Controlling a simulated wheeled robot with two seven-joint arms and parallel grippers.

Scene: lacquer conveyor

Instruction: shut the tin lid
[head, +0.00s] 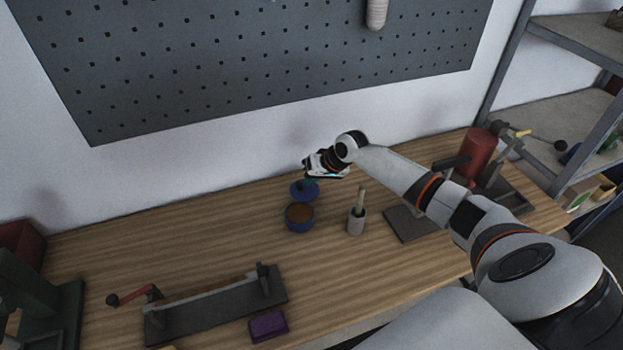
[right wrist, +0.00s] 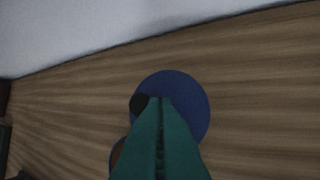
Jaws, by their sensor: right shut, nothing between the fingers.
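A small round blue tin (head: 300,226) with brown contents stands open on the wooden bench. Its blue round lid (head: 304,192) stands raised at the tin's far side, with a dark knob on it. In the right wrist view the lid (right wrist: 188,100) fills the middle, its dark knob (right wrist: 138,103) just left of the fingertips, and a bit of the brown contents (right wrist: 117,154) shows at lower left. My right gripper (head: 311,180) is over the lid, fingers shut and empty; its green fingers (right wrist: 159,100) overlap the lid in the wrist view. Whether they touch it I cannot tell. My left gripper is out of view.
A grey cup (head: 356,224) with a stick in it stands right of the tin. A crank device (head: 215,305) and a purple block (head: 268,326) are at front left. The bench left of the tin is clear.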

